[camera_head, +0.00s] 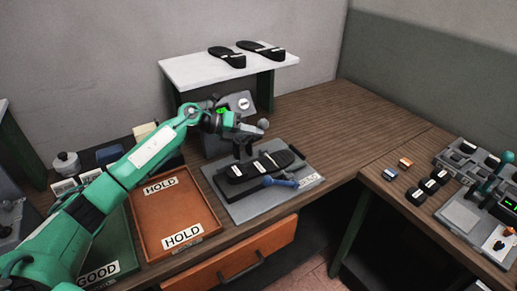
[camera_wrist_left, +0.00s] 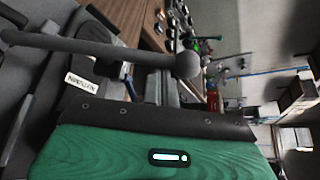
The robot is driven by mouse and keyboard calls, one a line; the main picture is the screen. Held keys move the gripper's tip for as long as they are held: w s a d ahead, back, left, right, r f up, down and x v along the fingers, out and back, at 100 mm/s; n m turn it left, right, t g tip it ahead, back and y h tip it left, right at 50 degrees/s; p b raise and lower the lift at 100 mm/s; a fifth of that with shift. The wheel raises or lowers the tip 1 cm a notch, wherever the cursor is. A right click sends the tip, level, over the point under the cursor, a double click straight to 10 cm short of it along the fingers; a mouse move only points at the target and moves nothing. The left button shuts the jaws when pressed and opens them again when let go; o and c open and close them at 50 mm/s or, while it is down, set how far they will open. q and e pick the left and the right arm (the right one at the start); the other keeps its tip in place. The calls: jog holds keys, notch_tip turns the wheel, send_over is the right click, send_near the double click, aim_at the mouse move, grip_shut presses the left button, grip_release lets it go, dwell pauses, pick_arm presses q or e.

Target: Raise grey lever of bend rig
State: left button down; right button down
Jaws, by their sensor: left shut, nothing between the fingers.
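The bend rig (camera_head: 283,205) stands on the table right of centre, with a grey base plate and an upright grey housing behind. A black sole (camera_head: 258,166) lies on its plate, and a blue handle (camera_head: 281,182) sits at the sole's near side. The grey lever's round knob (camera_head: 263,124) shows just right of my left gripper (camera_head: 242,132). In the left wrist view the grey lever (camera_wrist_left: 100,48) runs across the upper part, ending in its knob (camera_wrist_left: 187,65). My left gripper is shut and empty beside the lever; contact cannot be told. My right gripper is out of view.
An orange HOLD tray (camera_head: 200,216) and a green GOOD tray (camera_head: 122,250) lie left of the rig, under my left arm. A white shelf (camera_head: 200,75) behind carries two black soles. A second bench (camera_head: 400,215) at right holds small blocks and a device.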

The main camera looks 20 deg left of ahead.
pick_arm(q)
jog(key=w+a+r+n+h+b, duration=0.1)
jog(key=w+a+r+n+h, duration=0.2)
jog(key=a+n, duration=0.1)
jog(key=shift+w+a+r, duration=0.15)
jog(key=shift+a+r, duration=0.05)
jog(key=shift+r, duration=0.2)
jog(key=shift+a+r, duration=0.1)
dwell(0.3)
